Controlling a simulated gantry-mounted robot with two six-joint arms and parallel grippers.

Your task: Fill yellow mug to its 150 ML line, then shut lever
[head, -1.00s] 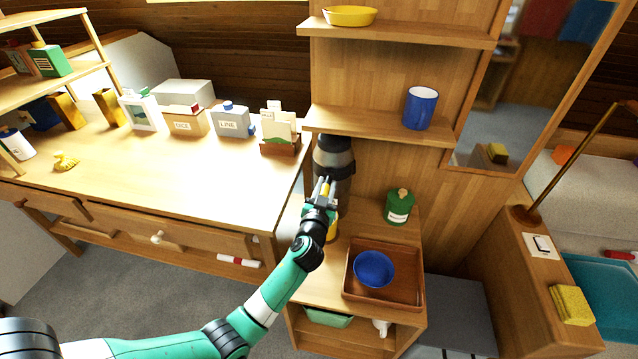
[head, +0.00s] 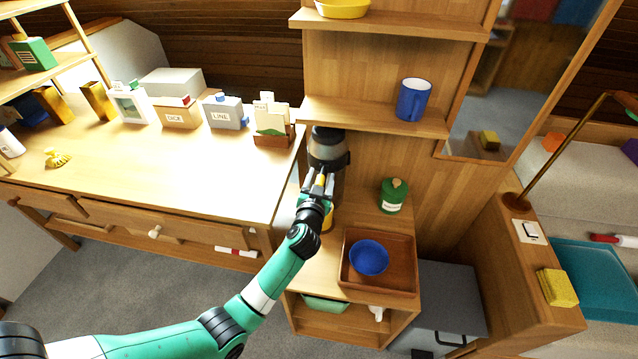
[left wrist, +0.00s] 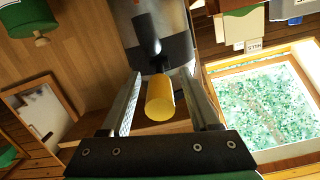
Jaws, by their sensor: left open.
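A dark grey dispenser (head: 329,147) stands on the small wooden cabinet under the shelves. Its lever ends in a yellow cylindrical knob (left wrist: 160,98). My left gripper (head: 318,182) is open in front of the dispenser, with a finger on either side of the knob; in the left wrist view, gaps show between knob and fingers (left wrist: 160,92). The yellow mug (head: 328,219) is below the dispenser, mostly hidden behind my gripper and wrist. Its 150 ML line and its contents cannot be seen. My right gripper is not in view.
A brown tray (head: 352,279) with a blue bowl (head: 369,257) sits in front on the cabinet. A green canister (head: 392,197) stands right of the dispenser. A blue mug (head: 413,100) is on the shelf above. The desk (head: 165,165) at left has much clear surface.

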